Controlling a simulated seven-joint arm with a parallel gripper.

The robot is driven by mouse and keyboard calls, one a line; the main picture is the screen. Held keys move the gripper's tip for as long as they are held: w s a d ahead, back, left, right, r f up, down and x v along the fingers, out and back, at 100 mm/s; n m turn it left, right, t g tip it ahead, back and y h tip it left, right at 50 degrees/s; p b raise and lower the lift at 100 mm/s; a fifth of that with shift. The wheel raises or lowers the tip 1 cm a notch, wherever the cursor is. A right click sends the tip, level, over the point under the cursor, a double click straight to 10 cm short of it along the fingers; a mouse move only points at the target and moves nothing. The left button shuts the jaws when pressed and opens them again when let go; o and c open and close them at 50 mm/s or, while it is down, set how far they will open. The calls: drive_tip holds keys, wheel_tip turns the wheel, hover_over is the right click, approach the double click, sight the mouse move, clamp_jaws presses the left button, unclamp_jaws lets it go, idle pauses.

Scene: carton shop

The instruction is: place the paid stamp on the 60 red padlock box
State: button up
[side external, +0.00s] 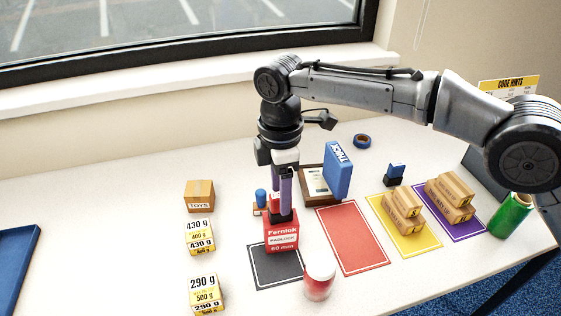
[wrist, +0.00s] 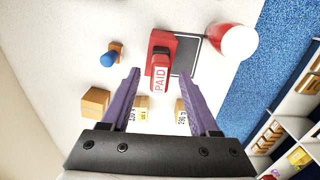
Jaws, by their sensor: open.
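The red Fernlok padlock box (side external: 282,237), marked 60 mm, stands on the black mat (side external: 275,275) in the side view. In the wrist view the box (wrist: 158,38) lies beyond my fingertips. The red stamp with a white PAID label (wrist: 160,79) is between my two purple fingers and appears to stand on the box top. In the side view the stamp (side external: 274,203) is partly hidden by a finger. My gripper (side external: 286,214) points down over the box. In the wrist view my gripper (wrist: 163,80) is open, with gaps beside the stamp.
A blue-handled stamp (side external: 261,196) stands close behind to the left. Left are a TOYS carton (side external: 199,194) and yellow-white weight boxes (side external: 200,236). A red-white jar (side external: 319,279) stands in front. A blue box (side external: 338,170) rises behind right. The red mat (side external: 351,238) is bare.

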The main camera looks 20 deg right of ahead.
wheel_tip(320, 180, up, 8)
drive_tip(key=shift+r, duration=0.7)
drive_tip(key=s+d+r+m+t+y, duration=0.1)
drive_tip(key=s+d+r+m, duration=0.3)
drive_tip(key=d, duration=0.8)
drive_tip(key=s+d+r+m+t, duration=0.2)
drive_tip(key=d+r+m, duration=0.4)
drive_tip(key=d, duration=0.6)
drive_tip(key=s+d+f+m+t, duration=0.1)
drive_tip(key=s+d+f+m, duration=0.1)
drive_tip(key=s+d+f, duration=0.2)
drive_tip(key=s+d+f+m, duration=0.3)
drive_tip(key=s+d, duration=0.2)
drive_tip(key=s, duration=0.5)
drive_tip(key=s+d+f+m+t+h, duration=0.1)
drive_tip(key=s+d+f+m, duration=0.2)
drive_tip(key=s, duration=0.4)
drive_tip(key=shift+s+d+f+t, duration=0.3)
drive_tip(key=shift+d+f, duration=0.55)
drive_tip(key=shift+d, duration=0.15)
